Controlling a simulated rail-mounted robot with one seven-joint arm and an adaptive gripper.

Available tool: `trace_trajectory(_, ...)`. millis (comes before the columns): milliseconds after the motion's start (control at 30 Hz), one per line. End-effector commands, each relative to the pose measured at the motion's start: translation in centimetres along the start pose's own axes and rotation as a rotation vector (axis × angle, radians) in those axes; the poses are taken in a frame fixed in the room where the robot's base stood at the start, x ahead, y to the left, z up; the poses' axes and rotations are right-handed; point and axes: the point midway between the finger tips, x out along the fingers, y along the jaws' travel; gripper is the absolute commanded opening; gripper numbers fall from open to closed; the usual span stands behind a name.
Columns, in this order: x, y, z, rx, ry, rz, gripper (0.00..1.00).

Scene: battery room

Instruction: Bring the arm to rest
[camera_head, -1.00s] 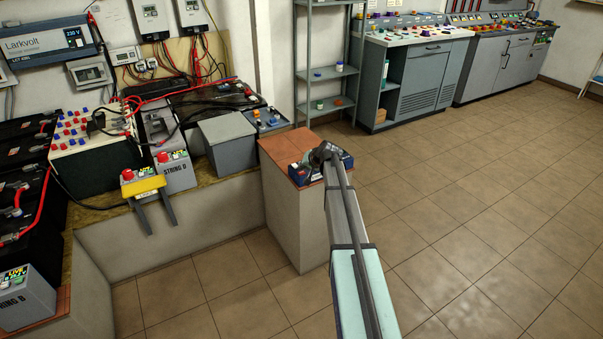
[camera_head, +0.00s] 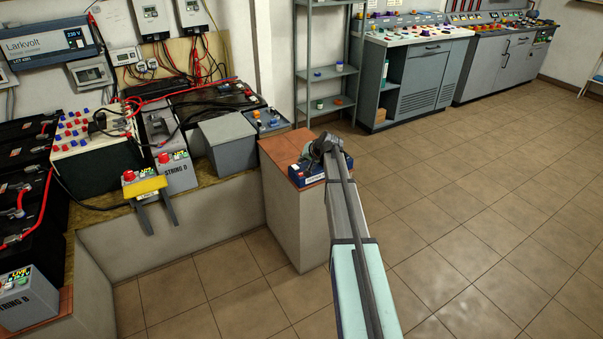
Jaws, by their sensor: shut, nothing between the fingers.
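My arm (camera_head: 355,260) reaches from the bottom of the view up toward a brick-topped plinth. My gripper (camera_head: 322,145) is the small dark end of the arm. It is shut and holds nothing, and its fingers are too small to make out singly. It appears in front of the plinth's top (camera_head: 281,148), close to a blue box-like thing (camera_head: 305,178) there. The arm partly covers that blue thing. I cannot tell from this view how much room lies between the gripper and it.
A bench at the left bears batteries, a grey box (camera_head: 229,146) and a yellow piece with two grey prongs (camera_head: 147,188) over its front edge. A grey shelf rack (camera_head: 331,75) and control desks (camera_head: 415,70) stand behind. The tiled floor (camera_head: 480,220) at the right is clear.

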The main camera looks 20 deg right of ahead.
Motion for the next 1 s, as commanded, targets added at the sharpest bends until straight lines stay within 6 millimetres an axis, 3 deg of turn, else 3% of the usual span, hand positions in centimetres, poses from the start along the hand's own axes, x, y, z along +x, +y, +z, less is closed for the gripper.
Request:
trace_trajectory(533, -0.6, -0.4, -0.4, 0.001, -0.002, 0.0, 0.0)
trace_trajectory(667, -0.9, 0.1, 0.8, -0.016, -0.038, 0.024, 0.0)
trace_trajectory(767, -1.6, 1.6, 4.0, -0.039, -0.089, 0.068, 0.0)
trace_trajectory(867, -1.1, 3.6, 9.2, -0.057, -0.164, 0.115, 0.0)
trace_trajectory(1000, -0.2, 6.2, 18.4, -0.089, -0.294, 0.181, 0.0)
